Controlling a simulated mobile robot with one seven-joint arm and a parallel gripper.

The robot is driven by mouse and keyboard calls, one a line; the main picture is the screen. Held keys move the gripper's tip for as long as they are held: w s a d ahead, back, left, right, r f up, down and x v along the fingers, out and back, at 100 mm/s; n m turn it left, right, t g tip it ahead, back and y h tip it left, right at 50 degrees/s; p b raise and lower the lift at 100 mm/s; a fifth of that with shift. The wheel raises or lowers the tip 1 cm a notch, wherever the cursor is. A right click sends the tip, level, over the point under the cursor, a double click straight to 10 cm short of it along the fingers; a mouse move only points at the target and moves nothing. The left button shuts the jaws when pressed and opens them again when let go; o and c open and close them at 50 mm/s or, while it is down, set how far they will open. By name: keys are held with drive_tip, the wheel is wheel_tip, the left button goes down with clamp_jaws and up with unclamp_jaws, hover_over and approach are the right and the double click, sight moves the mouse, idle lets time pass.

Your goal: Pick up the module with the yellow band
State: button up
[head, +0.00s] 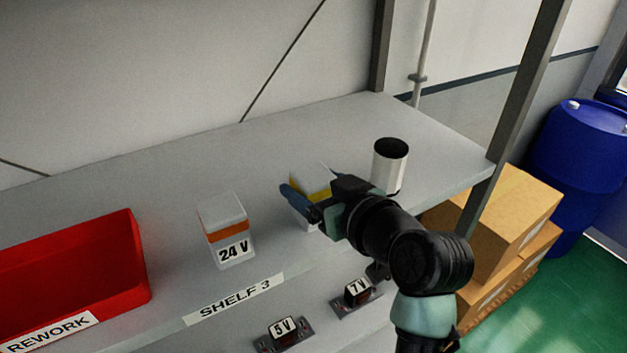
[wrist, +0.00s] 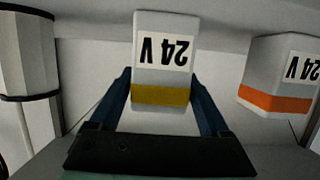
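The module with the yellow band (head: 318,174) is a white block standing on the shelf, partly hidden behind my gripper in the head view. In the wrist view the module (wrist: 163,62) appears upside down, with a "24 V" label and a yellow band (wrist: 161,95). My gripper (head: 306,187) is at the module, its blue fingers on either side of it. In the wrist view my gripper (wrist: 161,76) straddles the module with the fingers spread; contact at the sides is hard to make out. I see no clear lift off the shelf.
A similar "24 V" module with an orange band (head: 225,230) stands to the left; it also shows in the wrist view (wrist: 277,80). A white cylinder with a black top (head: 389,170) stands close behind my gripper. A red REWORK bin (head: 137,258) is at the far left.

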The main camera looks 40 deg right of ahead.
drive_tip(key=c, duration=1.2)
drive_tip(key=shift+r, duration=0.1)
drive_tip(key=shift+r, duration=0.1)
